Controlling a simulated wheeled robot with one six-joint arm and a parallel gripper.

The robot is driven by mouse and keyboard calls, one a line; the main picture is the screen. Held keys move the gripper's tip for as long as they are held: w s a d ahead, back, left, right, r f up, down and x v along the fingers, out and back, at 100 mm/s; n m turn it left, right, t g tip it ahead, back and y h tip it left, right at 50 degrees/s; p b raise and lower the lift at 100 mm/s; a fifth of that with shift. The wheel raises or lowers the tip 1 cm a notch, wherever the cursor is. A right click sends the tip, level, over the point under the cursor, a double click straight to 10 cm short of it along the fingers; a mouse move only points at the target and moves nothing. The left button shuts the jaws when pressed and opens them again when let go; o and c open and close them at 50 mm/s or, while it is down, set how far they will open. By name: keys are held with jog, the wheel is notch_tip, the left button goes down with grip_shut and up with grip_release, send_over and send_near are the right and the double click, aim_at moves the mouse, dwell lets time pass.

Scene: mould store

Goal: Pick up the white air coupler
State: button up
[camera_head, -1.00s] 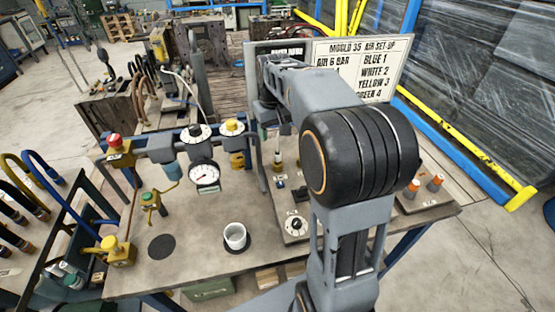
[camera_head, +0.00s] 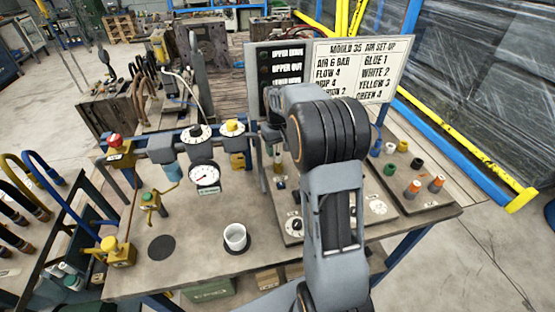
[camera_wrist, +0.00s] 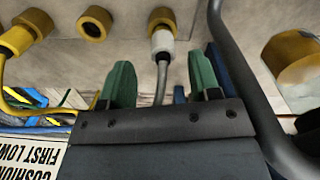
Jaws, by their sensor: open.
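In the wrist view, a white collar (camera_wrist: 162,42) sits on a brass fitting with a grey hose running down from it. In the head view, a small white coupler (camera_head: 403,146) stands at the right of the bench among blue, yellow and green ones. I cannot tell whether the two views show the same piece. My gripper (camera_wrist: 161,82) is open in the wrist view. Its green-tipped fingers lie either side of the hose, below the white collar in the picture, with nothing clearly held. My arm hides the gripper in the head view.
Brass fittings (camera_wrist: 95,23) line the wall, one with a yellow hose. A dark pipe (camera_wrist: 258,105) passes close to the right finger. A set-up board (camera_head: 360,68) stands behind the bench (camera_head: 205,262).

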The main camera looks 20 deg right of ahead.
aim_at(278, 153)
jog(key=shift+a+f+p, duration=0.15)
jog(key=shift+f+p, duration=0.2)
jog(key=shift+f, duration=2.15)
jog(key=shift+c, duration=0.5)
jog(key=c, duration=0.9)
